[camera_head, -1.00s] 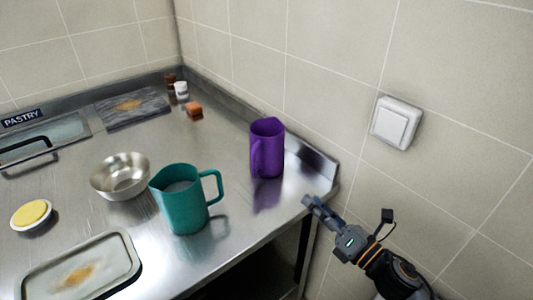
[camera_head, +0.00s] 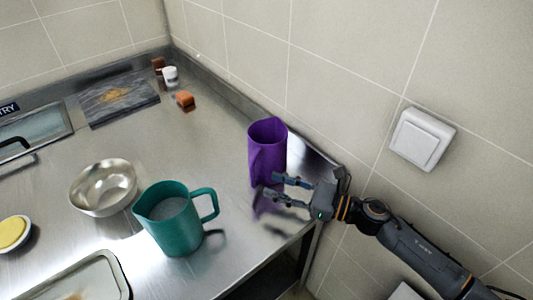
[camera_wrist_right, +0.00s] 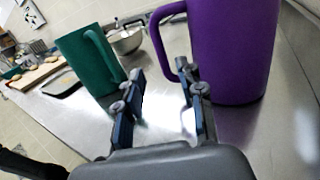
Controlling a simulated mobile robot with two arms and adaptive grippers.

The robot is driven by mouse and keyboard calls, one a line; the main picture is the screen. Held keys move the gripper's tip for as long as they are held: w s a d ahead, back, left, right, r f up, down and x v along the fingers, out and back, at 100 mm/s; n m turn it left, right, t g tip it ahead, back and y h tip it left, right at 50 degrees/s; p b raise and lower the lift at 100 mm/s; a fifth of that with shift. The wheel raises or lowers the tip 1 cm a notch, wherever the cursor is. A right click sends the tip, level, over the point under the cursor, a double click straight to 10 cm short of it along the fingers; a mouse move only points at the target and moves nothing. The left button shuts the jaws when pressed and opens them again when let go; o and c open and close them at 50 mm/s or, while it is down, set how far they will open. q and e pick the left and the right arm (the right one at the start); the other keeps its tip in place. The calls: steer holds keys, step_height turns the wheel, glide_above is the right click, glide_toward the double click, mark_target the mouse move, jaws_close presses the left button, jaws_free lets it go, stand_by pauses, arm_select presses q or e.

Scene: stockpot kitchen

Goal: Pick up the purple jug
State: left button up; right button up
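The purple jug (camera_head: 266,150) stands upright on the steel counter near its right end, close to the wall. In the right wrist view the purple jug (camera_wrist_right: 232,50) is large on the right, with its handle (camera_wrist_right: 160,38) reaching left. My right gripper (camera_head: 268,188) is at the jug's lower front in the head view, its fingers spread. In the right wrist view the gripper (camera_wrist_right: 152,85) is open and empty, with the handle just beyond its fingertips. Whether a finger touches the jug cannot be told. My left gripper is not in view.
A teal jug (camera_head: 172,230) stands left of the gripper on the counter (camera_head: 215,130), with a steel bowl (camera_head: 103,188) behind it. A tray (camera_head: 110,262) lies at the front left. The wall and raised counter edge (camera_head: 225,85) bound the right side.

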mark_target(253, 183)
steer(key=shift+w+a, duration=0.4)
steer(key=shift+a, duration=0.2)
steer(key=shift+w+a, duration=0.2)
steer(key=shift+a, duration=0.05)
steer(key=shift+w+a+r+p, duration=0.25)
steer(key=shift+a+r+p, duration=0.1)
steer(key=shift+a+p, duration=0.3)
steer(key=shift+w+a+r+p, duration=0.25)
steer(key=shift+a+r+p, duration=0.1)
steer(key=shift+a+p, duration=0.2)
steer(key=shift+p+x, duration=0.35)
steer(key=shift+x, duration=0.75)
steer(key=shift+w+a+f, duration=0.15)
steer(key=shift+a+f, duration=0.05)
steer(key=shift+c, duration=0.4)
jaws_close()
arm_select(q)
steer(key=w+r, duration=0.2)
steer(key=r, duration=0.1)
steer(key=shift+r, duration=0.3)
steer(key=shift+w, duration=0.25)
